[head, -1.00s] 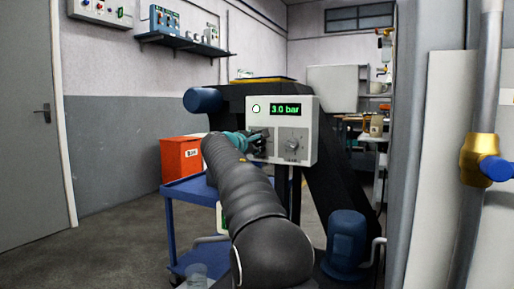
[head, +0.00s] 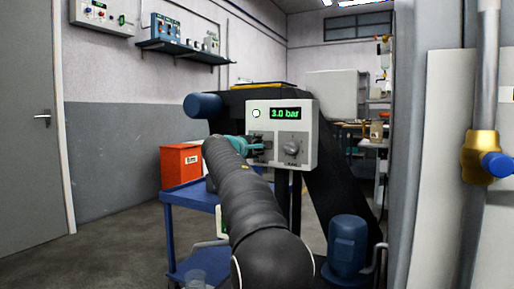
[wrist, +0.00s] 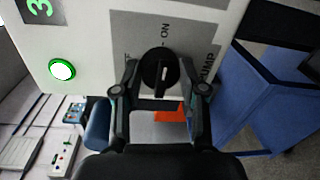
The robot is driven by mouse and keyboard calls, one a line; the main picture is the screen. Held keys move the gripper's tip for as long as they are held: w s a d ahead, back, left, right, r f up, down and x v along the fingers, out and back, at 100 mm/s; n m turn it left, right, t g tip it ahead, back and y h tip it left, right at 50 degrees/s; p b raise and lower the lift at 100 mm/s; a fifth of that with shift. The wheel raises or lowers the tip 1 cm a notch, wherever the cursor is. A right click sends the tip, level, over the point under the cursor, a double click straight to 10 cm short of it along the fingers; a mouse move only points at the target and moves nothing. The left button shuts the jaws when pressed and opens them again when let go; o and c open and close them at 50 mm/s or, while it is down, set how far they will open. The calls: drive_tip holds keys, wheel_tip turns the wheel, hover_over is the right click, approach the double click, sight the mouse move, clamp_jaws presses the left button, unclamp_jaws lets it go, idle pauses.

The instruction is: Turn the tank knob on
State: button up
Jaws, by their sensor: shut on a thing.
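A light grey control panel (head: 309,158) has a round lamp (head: 256,113) at its upper left and a green "3.0 bar" display (head: 289,113). The lamp glows green in the wrist view (wrist: 62,70). Two knobs sit below. My gripper (wrist: 158,76) is shut on the left one, a black knob (wrist: 160,62) with a white mark, a finger on each side. Beside this knob I read "ON", part of "OFF", and "UMP", apparently "PUMP". The right knob (head: 291,148) is free; its label is too small to read. My gripper hides the left knob in the head view.
A blue cart (head: 190,196) stands below left of the panel, with a red bin (head: 181,165) behind it. A pipe with a brass valve (head: 480,157) rises at the right. Open floor lies at the left.

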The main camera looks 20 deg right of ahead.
drive_tip(key=o, duration=1.1)
drive_tip(key=shift+a, duration=0.2)
drive_tip(key=shift+o, duration=0.2)
drive_tip(key=shift+d, duration=0.15)
drive_tip(key=v, duration=1.1)
drive_tip(key=shift+s+a, duration=0.25)
drive_tip(key=shift+a, duration=0.1)
drive_tip(key=shift+s, duration=0.1)
drive_tip(key=s+a+f+m+g+y+p, duration=0.1)
drive_tip(key=s+a+f+m+y+p, duration=0.2)
drive_tip(key=s+f, duration=0.5)
drive_tip(key=s+a+f+m+g+y+p, duration=0.2)
drive_tip(key=s+a+f+y, duration=0.3)
drive_tip(key=s, duration=1.5)
drive_tip(key=s+a+f+m+g+y+p, duration=0.2)
drive_tip(key=s+a+f+m+y+p, duration=0.2)
drive_tip(key=s+f, duration=0.7)
drive_tip(key=s+a+y, duration=0.1)
drive_tip(key=s, duration=0.2)
drive_tip(key=shift+f+m+y+p, duration=0.2)
drive_tip(key=shift+m+y+p, duration=0.1)
drive_tip(key=shift+p, duration=0.1)
